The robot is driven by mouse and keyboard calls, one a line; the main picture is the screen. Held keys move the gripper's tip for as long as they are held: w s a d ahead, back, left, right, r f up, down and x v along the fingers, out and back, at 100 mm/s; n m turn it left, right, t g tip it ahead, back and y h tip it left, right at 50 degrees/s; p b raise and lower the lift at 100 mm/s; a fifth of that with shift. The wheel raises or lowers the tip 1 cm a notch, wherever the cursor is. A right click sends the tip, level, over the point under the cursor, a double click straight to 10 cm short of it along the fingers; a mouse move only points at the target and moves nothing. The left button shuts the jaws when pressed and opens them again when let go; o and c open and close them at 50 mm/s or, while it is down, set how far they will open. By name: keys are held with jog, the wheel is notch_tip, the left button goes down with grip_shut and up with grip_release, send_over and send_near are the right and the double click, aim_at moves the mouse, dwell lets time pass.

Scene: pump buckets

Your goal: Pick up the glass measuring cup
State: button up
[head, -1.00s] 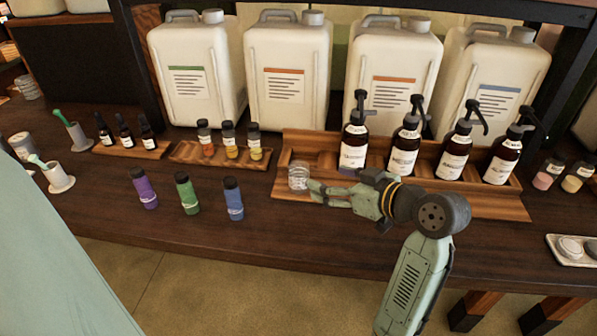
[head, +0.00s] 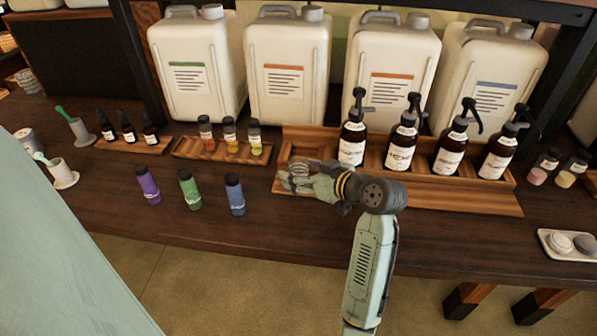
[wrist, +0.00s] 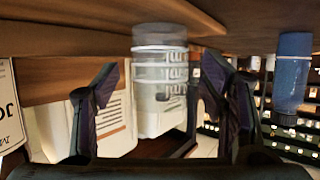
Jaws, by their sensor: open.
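The glass measuring cup (head: 298,168) is a small clear cup at the left end of the wooden tray, mostly hidden in the head view behind my gripper (head: 297,181). In the wrist view, which looks upside down, the clear cup (wrist: 160,68) with its printed scale lies ahead, between the two dark fingers of my gripper (wrist: 162,85). The fingers are open, one on each side of the cup, with visible gaps. Whether they reach fully around it I cannot tell.
Several dark pump bottles (head: 400,148) stand in the wooden tray (head: 450,195) right of the cup. Purple, green and blue (head: 235,195) bottles stand to the left on the dark counter. White jugs (head: 390,65) stand behind. The counter's front edge is near my arm.

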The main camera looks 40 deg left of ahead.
jog(key=c, duration=1.3)
jog(key=shift+r, duration=0.15)
